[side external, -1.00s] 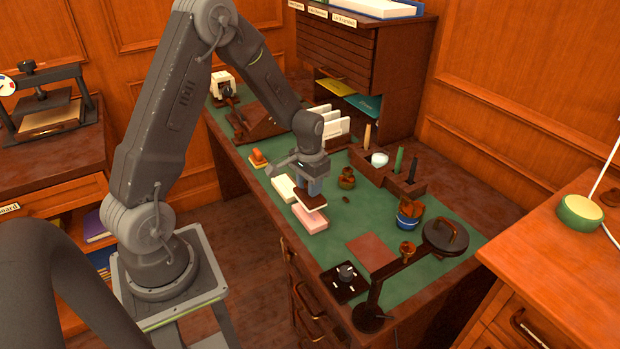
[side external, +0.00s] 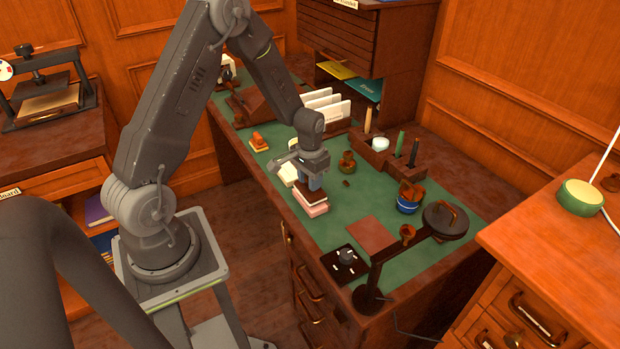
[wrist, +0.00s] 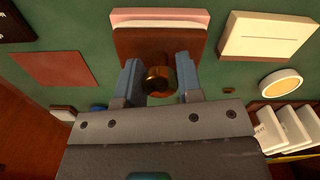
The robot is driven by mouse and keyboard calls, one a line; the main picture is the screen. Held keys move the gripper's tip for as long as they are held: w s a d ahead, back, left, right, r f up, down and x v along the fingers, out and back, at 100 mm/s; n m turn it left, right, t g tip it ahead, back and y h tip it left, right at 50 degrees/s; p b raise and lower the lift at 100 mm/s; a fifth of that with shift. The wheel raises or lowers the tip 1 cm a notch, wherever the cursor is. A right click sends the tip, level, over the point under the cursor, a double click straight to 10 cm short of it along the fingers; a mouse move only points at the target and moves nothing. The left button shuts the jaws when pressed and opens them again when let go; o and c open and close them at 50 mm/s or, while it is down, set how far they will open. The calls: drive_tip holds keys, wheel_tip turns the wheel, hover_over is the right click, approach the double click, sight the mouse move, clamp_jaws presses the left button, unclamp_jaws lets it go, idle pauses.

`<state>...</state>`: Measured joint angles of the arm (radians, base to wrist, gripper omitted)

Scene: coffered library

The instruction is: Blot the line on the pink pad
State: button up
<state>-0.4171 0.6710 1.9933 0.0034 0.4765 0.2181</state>
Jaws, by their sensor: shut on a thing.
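The pink pad (side external: 317,211) lies on the green desk top. It also shows at the top of the wrist view (wrist: 160,14). My gripper (side external: 309,183) is above it, pointing down. In the wrist view my gripper (wrist: 158,82) has its two blue-grey fingers shut on the round brass knob of a dark brown blotter (wrist: 160,45). A pale layer shows under the blotter's wood. The blotter (side external: 307,195) covers most of the pad; I cannot tell whether it touches. No line shows on the pad's visible part. A cream pad (wrist: 268,38) with a thin dark line lies beside it.
A blue tin (side external: 408,206), small brown pot (side external: 347,161) and wooden pen block (side external: 392,153) are to the right. Green surface lies between them.

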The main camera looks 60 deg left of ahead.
drive_tip(key=shift+f, duration=0.5)
idle(0.7)
drive_tip(key=shift+r, duration=0.1)
idle(0.7)
drive_tip(key=shift+r, duration=3.4)
